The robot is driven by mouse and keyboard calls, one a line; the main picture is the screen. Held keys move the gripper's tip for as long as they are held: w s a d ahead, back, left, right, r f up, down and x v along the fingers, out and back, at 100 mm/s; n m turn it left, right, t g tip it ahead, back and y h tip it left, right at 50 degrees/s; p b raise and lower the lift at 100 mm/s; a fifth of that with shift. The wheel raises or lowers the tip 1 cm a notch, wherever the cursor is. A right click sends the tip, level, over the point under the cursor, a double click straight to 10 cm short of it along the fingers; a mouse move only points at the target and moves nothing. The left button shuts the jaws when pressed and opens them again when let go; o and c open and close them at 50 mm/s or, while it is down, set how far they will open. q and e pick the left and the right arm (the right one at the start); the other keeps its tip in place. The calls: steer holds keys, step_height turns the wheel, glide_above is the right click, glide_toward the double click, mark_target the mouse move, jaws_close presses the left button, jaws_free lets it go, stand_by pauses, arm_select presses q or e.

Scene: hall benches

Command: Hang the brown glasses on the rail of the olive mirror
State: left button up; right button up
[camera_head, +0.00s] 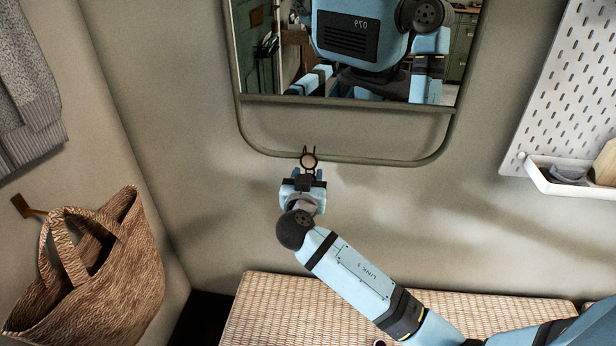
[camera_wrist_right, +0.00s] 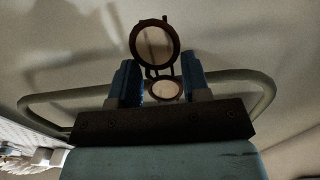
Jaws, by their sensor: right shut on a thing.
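The brown glasses (camera_head: 309,160) are small, with round dark rims, and show in front of the lower rail in the head view. In the right wrist view the glasses (camera_wrist_right: 155,46) stand up between the fingers, one lens above the other. My right gripper (camera_head: 304,175) is shut on them just below the rail. The olive mirror (camera_head: 350,105) hangs on the wall, and its rounded rail (camera_head: 385,163) loops below the glass. The rail (camera_wrist_right: 262,85) passes behind the fingers in the right wrist view. I cannot tell whether the glasses touch it. My left gripper is out of view.
A woven bag (camera_head: 100,270) hangs at the left, below grey clothing (camera_head: 25,90). A white pegboard (camera_head: 570,80) with a small shelf (camera_head: 575,185) is at the right. A woven-topped bench (camera_head: 255,310) stands below. The wall around the rail is clear.

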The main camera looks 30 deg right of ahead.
steer(key=shift+f, duration=0.1)
steer(key=o, duration=1.3)
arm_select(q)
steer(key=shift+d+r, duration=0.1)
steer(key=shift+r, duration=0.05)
arm_select(e)
steer(key=v, duration=1.4)
stand_by(0.5)
